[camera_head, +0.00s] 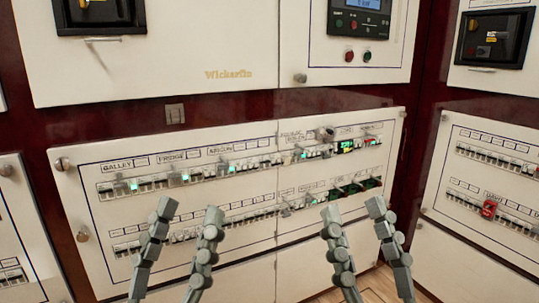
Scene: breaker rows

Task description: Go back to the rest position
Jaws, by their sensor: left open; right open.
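My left gripper (189,212) is in the lower left middle of the head view. Its two grey-green fingers point up and stand apart, with nothing between them. My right gripper (353,207) is in the lower right middle, also with its fingers apart and empty. Both are in front of the white breaker panel (75,190), and their fingertips overlap its lower breaker row in the picture. I cannot tell whether any fingertip touches the panel. The upper breaker row (215,173) is in clear view above the fingers, with several green lit spots. Parts of the lower row are hidden by the fingers.
A second breaker panel (490,165) stands at the right, with a red piece (489,209) on its lower row. Above is a white cabinet with a small display (362,5) and push buttons (358,56). A wooden floor (370,285) shows at bottom right.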

